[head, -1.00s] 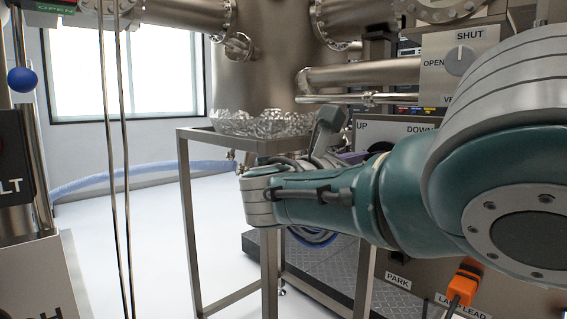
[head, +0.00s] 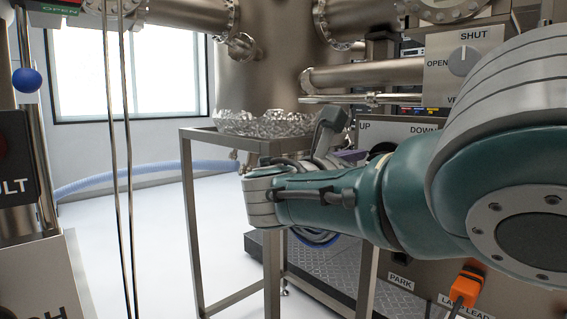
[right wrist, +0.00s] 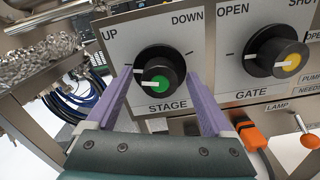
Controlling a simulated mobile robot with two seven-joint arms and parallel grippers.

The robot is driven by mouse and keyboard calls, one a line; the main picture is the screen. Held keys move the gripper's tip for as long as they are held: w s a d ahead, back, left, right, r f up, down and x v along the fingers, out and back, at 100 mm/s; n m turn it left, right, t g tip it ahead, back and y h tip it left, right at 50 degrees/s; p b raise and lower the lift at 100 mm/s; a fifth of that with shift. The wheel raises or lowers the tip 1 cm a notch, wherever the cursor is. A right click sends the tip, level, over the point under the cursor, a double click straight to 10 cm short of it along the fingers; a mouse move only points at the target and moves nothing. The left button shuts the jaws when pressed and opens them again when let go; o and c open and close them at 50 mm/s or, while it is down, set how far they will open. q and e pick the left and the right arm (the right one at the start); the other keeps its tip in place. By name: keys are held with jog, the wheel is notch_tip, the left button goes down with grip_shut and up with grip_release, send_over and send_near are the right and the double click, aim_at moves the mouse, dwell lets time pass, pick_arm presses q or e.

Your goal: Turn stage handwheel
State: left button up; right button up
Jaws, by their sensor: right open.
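The stage handwheel is a black knob (right wrist: 160,72) with a green centre and a white pointer mark. It sits on a pale panel marked UP, DOWN and STAGE in the right wrist view. My right gripper (right wrist: 158,78) is open, with one purple finger on each side of the knob. I cannot tell whether either finger touches it. In the head view my right arm hides most of the STAGE panel, and the gripper is mostly hidden behind the wrist. My left gripper is not in view.
A GATE knob (right wrist: 277,57) with a yellow centre is close on the right. An orange plug (right wrist: 250,132) and a lamp toggle (right wrist: 306,131) sit below it. A metal frame table (head: 190,146) bears crumpled foil (head: 262,123).

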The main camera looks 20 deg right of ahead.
jog(key=p+v, duration=0.1)
jog(key=v, duration=0.6)
jog(key=shift+a+p, duration=0.2)
jog(key=shift+p, duration=0.1)
